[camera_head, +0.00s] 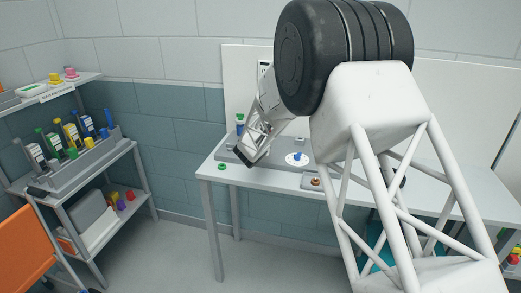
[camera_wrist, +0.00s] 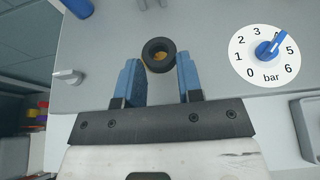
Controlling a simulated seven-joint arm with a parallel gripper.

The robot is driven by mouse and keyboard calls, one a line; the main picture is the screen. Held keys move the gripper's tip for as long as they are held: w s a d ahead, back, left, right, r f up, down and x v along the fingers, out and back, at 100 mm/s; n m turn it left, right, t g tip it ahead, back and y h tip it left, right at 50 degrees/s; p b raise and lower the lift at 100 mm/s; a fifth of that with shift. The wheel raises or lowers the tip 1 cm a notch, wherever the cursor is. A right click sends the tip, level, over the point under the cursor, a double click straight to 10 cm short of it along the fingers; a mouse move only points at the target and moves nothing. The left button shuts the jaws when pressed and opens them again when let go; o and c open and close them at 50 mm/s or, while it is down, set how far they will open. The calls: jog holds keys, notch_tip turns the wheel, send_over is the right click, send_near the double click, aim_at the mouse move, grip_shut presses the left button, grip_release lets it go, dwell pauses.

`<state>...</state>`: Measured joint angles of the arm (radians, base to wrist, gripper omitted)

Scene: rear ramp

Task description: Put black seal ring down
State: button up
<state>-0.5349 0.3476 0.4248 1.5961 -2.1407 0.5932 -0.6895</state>
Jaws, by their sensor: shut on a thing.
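The black seal ring (camera_wrist: 149,62) is a small, thick black ring with an orange-yellow spot showing through its hole. In the wrist view it sits between the blue fingertips of my gripper (camera_wrist: 160,72), which is shut on it. The ring is over the grey panel (camera_wrist: 205,28); I cannot tell whether it touches the surface below. In the head view my gripper (camera_head: 250,154) is low over the left part of the table, and the ring cannot be made out there.
A white dial (camera_wrist: 243,67) with a blue pointer is right of the ring. A pale knob (camera_wrist: 68,77) is at left, and a blue cylinder (camera_wrist: 79,7) at top left. A green piece (camera_head: 222,166) lies near the table's left front edge. A shelf rack (camera_head: 75,165) stands left.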

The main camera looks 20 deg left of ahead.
jog(key=shift+w+a, duration=0.3)
jog(key=shift+w, duration=0.3)
jog(key=shift+w+f, duration=0.1)
jog(key=shift+w+a+f, duration=0.1)
jog(key=shift+w+a, duration=0.3)
jog(key=shift+w, duration=0.35)
jog(key=shift+s+f, duration=0.1)
jog(key=shift+f, duration=1.4)
jog(key=shift+f, duration=0.15)
jog(key=o, duration=0.9)
jog(key=shift+f, duration=0.1)
jog(key=shift+v, duration=3.9)
jog(key=shift+a, duration=0.1)
